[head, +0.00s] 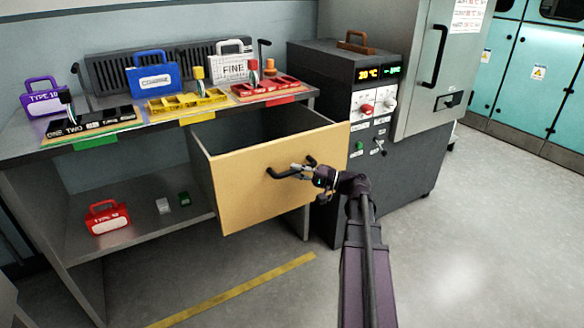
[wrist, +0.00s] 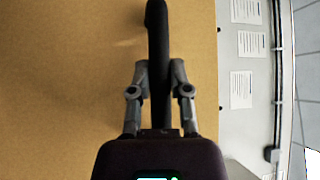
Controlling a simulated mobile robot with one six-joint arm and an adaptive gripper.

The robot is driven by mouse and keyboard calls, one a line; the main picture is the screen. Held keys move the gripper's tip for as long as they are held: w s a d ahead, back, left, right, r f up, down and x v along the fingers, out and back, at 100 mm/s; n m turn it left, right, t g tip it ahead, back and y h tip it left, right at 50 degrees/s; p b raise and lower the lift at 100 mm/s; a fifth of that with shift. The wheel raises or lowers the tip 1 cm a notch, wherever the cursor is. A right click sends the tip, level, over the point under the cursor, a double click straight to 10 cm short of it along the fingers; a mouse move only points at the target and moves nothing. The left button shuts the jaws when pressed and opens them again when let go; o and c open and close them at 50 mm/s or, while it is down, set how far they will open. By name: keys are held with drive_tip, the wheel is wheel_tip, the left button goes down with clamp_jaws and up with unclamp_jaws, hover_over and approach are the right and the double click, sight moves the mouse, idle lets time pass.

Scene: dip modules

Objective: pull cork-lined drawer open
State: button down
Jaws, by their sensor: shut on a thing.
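The drawer (head: 262,178) has a tan front and hangs under the bench top, standing well out from the bench; part of its dark inside shows. Its black bar handle (head: 284,174) is on the front face. My gripper (head: 306,170) is at the handle's right part in the head view. In the wrist view, the gripper fingers (wrist: 158,78) are closed around the black handle (wrist: 158,40), with the tan drawer front (wrist: 70,90) behind. Whether the drawer is lined with cork cannot be told.
The bench top (head: 170,128) carries coloured cases and trays of modules. A dark cabinet with dials (head: 372,102) stands close to the drawer's right. The floor (head: 250,265) in front is clear, with a yellow line.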

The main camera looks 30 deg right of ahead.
drive_tip(key=s, duration=0.6)
drive_tip(key=shift+s+d, duration=0.15)
drive_tip(key=shift+s, duration=0.05)
drive_tip(key=c, duration=0.6)
unclamp_jaws()
drive_tip(key=shift+s, duration=0.1)
